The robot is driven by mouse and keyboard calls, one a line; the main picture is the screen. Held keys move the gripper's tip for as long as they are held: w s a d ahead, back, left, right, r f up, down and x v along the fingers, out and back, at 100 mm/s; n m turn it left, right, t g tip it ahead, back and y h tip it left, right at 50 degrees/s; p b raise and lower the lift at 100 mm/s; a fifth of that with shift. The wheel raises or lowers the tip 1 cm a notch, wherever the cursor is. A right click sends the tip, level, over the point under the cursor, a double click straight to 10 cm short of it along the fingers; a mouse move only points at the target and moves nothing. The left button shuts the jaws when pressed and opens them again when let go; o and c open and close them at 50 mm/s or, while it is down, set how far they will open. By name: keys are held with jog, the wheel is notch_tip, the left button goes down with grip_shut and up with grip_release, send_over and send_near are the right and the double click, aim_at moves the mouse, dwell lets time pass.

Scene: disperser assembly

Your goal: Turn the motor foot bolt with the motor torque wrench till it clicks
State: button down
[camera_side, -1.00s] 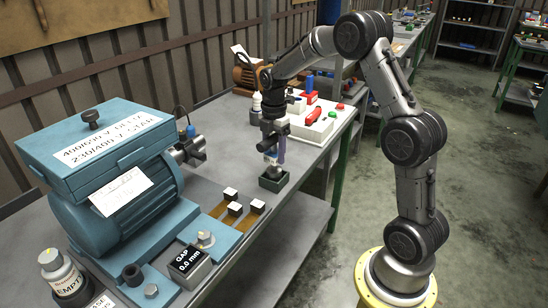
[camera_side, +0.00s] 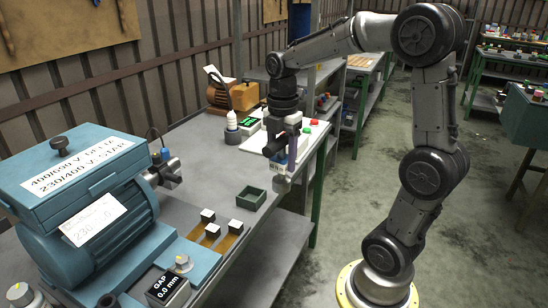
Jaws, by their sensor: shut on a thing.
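The blue motor (camera_side: 112,212) stands on its blue base at the left of the bench, with a lettered label on its lid. A bolt (camera_side: 183,262) with a light head stands on the near end of the base; I take it as the motor foot bolt. My gripper (camera_side: 280,158) hangs above the bench's right edge, apart from the motor. It is shut on a small upright tool (camera_side: 282,182) with a pale label and grey lower end, which I take as the motor torque wrench. Fingers hide part of it.
An open green box (camera_side: 251,199) sits empty on the bench. A black gap display (camera_side: 168,290) reads 0.0 mm.

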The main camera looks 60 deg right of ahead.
jog(key=w+a+m, duration=0.8)
jog(key=w+a, duration=0.1)
jog(key=a, duration=0.2)
jog(key=m, duration=0.8)
send_over(181, 259)
notch_tip(181, 259, down, 3)
notch_tip(181, 259, down, 3)
jog(key=n, duration=2.4)
jog(key=shift+f, duration=0.2)
jog(key=shift+n, duration=0.3)
jog(key=shift+f, duration=1.75)
